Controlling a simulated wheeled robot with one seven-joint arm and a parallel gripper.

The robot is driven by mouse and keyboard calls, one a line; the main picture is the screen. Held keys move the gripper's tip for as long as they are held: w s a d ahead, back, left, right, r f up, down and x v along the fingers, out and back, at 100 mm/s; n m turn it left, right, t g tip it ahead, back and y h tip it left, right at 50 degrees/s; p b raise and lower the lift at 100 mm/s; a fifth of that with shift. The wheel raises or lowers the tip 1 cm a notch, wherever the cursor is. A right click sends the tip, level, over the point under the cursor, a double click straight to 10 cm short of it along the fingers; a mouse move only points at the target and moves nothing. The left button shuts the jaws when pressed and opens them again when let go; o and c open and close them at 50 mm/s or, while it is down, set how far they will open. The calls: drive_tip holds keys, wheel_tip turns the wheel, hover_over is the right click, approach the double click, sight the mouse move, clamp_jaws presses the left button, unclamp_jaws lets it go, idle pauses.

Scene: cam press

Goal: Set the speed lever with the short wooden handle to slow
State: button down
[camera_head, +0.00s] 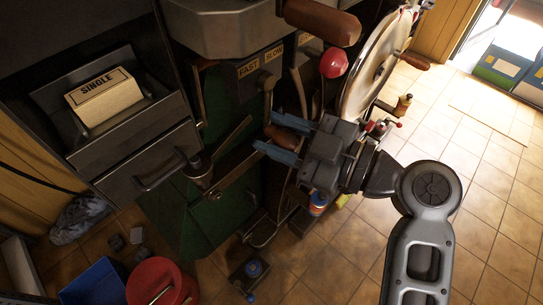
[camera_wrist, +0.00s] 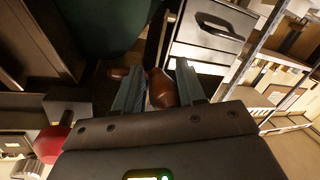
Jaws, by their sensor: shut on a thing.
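The short wooden handle (camera_head: 286,137) of the speed lever sits between the two blue fingers of my gripper (camera_head: 268,130), which is shut on it. In the wrist view the brown handle (camera_wrist: 161,90) shows between the fingers (camera_wrist: 158,68). A lever rod (camera_head: 268,100) runs up from the handle towards the label plate (camera_head: 261,62), which reads FAST on the left and SLOW on the right. The rod's upper end is below the plate, near the middle; I cannot tell its exact setting. My fingers and gripper body hide part of the handle.
A larger wooden handle (camera_head: 322,22) and a red knob (camera_head: 334,64) are close above my gripper. A big wheel (camera_head: 372,70) stands to the right. A box marked SINGLE (camera_head: 103,97) is at left. A red stool (camera_head: 160,284) stands on the floor, which is clear at right.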

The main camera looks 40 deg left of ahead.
drive_tip(key=w+n+b, duration=0.1)
drive_tip(key=b, duration=0.1)
drive_tip(key=n+b, duration=0.1)
drive_tip(key=b, duration=0.2)
drive_tip(key=shift+w+f+n+t+h, duration=0.3)
drive_tip(key=shift+w+f, duration=0.05)
drive_tip(key=shift+w+d+r+n+b, duration=0.1)
drive_tip(key=shift+w+r+n+b, duration=0.5)
drive_tip(key=shift+b, duration=1)
drive_tip(key=shift+w+f, duration=0.1)
drive_tip(key=c, duration=0.8)
unclamp_jaws()
drive_tip(key=shift+d, duration=0.1)
drive_tip(key=d+r, duration=0.1)
drive_tip(key=d, duration=0.6)
drive_tip(key=shift+w+d+r+p, duration=0.2)
drive_tip(key=shift+w+d+p, duration=0.05)
drive_tip(key=shift+w+p, duration=0.2)
